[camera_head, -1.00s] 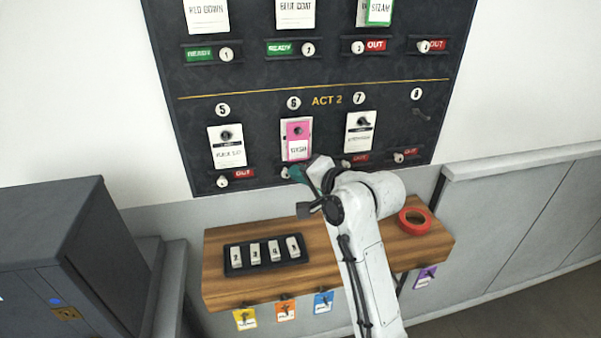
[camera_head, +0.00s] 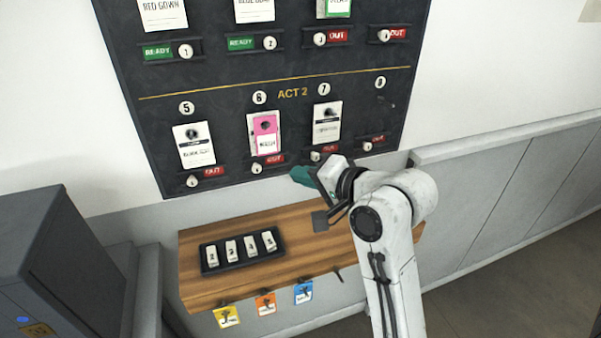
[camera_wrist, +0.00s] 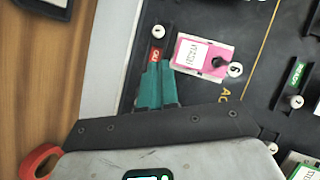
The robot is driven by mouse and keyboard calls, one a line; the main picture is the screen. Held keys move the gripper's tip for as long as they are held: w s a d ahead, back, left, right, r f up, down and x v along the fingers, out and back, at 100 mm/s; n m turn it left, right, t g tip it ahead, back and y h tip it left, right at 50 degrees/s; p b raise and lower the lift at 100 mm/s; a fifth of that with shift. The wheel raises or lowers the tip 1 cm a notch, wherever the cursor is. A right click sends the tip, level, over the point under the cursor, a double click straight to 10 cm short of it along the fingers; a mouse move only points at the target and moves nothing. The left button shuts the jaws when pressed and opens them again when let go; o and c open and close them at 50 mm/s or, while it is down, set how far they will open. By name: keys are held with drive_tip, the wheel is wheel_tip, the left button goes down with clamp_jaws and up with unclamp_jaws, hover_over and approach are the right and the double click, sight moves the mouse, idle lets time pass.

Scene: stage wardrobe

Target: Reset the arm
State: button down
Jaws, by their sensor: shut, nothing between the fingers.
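My gripper (camera_head: 303,176) is in front of the lower edge of the black board (camera_head: 230,185), over the wooden shelf. Its teal fingers are together with nothing between them. In the wrist view the shut fingers (camera_wrist: 158,84) point toward the red sign and knob below peg 6. The pink tag (camera_wrist: 203,56) over a white card hangs beside them, apart from the fingers. In the head view the pink tag (camera_head: 265,134) hangs at peg 6, up and left of my gripper. My white arm covers the right part of the shelf.
The wooden shelf (camera_head: 215,286) holds a black tray (camera_head: 208,264) with several numbered white pieces. Yellow (camera_head: 228,316), orange (camera_head: 265,304) and blue (camera_head: 303,292) tags hang from its front. A red ring (camera_wrist: 38,160) shows in the wrist view. A dark cabinet (camera_head: 60,265) stands at left.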

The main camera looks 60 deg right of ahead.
drive_tip(key=shift+f, duration=0.1)
idle(0.3)
drive_tip(key=s+a+f+n+g+y, duration=0.1)
drive_tip(key=s+a+f+n+g, duration=0.25)
drive_tip(key=f, duration=0.55)
drive_tip(key=s+a+f+n+g+y, duration=0.1)
drive_tip(key=s+a+f+n+g, duration=0.25)
drive_tip(key=f, duration=0.55)
drive_tip(key=s+a+f+n+g, duration=0.6)
drive_tip(key=s+a+f+n, duration=0.1)
drive_tip(key=s+f, duration=0.4)
drive_tip(key=shift+s+a+f+n, duration=0.2)
drive_tip(key=shift+s+a+n, duration=0.15)
drive_tip(key=shift+s+n, duration=0.25)
drive_tip(key=shift+w, duration=0.1)
